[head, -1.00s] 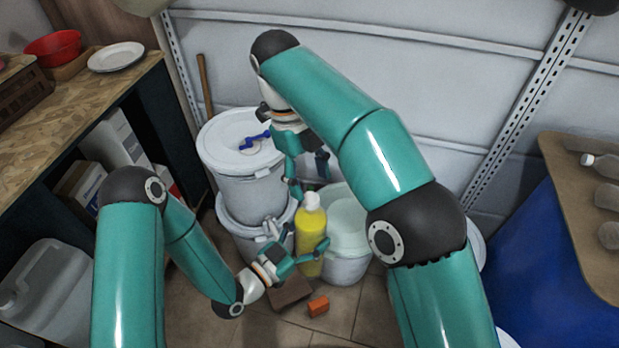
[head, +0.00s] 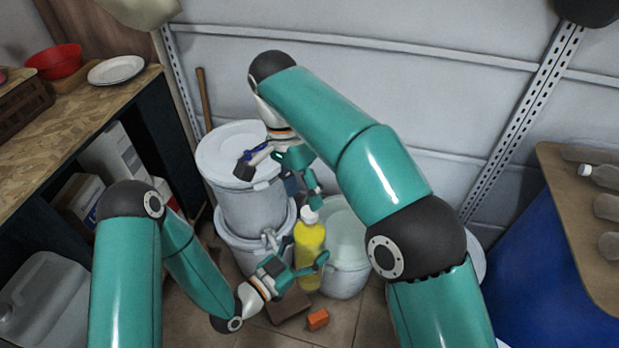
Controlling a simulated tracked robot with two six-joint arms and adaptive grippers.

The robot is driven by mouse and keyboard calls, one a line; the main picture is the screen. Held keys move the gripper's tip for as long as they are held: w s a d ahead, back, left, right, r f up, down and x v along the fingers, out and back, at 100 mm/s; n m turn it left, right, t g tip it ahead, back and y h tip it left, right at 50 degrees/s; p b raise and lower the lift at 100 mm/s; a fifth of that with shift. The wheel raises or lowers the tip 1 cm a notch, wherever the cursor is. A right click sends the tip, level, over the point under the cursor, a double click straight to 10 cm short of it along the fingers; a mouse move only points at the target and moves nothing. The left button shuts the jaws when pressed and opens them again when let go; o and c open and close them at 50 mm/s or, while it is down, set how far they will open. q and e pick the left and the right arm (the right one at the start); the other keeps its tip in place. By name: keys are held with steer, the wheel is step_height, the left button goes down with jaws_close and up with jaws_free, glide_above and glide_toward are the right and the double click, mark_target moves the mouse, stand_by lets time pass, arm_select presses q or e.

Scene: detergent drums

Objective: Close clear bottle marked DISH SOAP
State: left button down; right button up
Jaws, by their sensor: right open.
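A clear bottle of yellow liquid (head: 309,240) stands upright among the drums, with a white top (head: 309,215). No lettering can be read on it, and I cannot tell how the top is seated. My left gripper (head: 296,250) is at the bottle's body, with one finger on its left side and one across its right front. I cannot tell whether it grips the bottle. My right gripper (head: 303,194) is open just above the bottle's top, pointing down. I see nothing between its fingers, though the view there is partly hidden by the gripper itself.
Stacked white drums (head: 250,205) stand left of the bottle, with a blue piece (head: 256,152) on the upper lid. A pale lidded tub (head: 345,262) is close on the right. An orange block (head: 318,319) and a brown block (head: 289,307) lie on the floor in front.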

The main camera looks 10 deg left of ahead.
steer(key=n, duration=0.4)
steer(key=shift+a+f+n, duration=0.1)
steer(key=shift+a+n, duration=0.05)
steer(key=shift+n, duration=0.15)
steer(key=n, duration=0.6)
steer(key=shift+a, duration=0.1)
steer(key=n, duration=0.4)
steer(key=shift+n+y, duration=0.3)
steer(key=shift+n, duration=0.1)
steer(key=n, duration=1)
steer(key=shift+r+n+t, duration=0.3)
steer(key=shift+n, duration=0.1)
steer(key=n, duration=0.3)
steer(key=n+y, duration=0.1)
steer(key=n, duration=0.1)
steer(key=shift+s+r+n, duration=0.15)
steer(key=shift+r+n, duration=0.15)
steer(key=shift+r, duration=0.1)
steer(key=shift+d+r+n, duration=0.25)
steer(key=shift+n, duration=0.35)
steer(key=shift+s+d+r+t, duration=0.2)
steer(key=shift+d+r, duration=0.15)
steer(key=shift+r, duration=0.3)
steer(key=shift+s+d+r+t, duration=0.2)
steer(key=shift+d+r, duration=0.15)
steer(key=shift+r, duration=0.25)
steer(key=shift+w, duration=0.1)
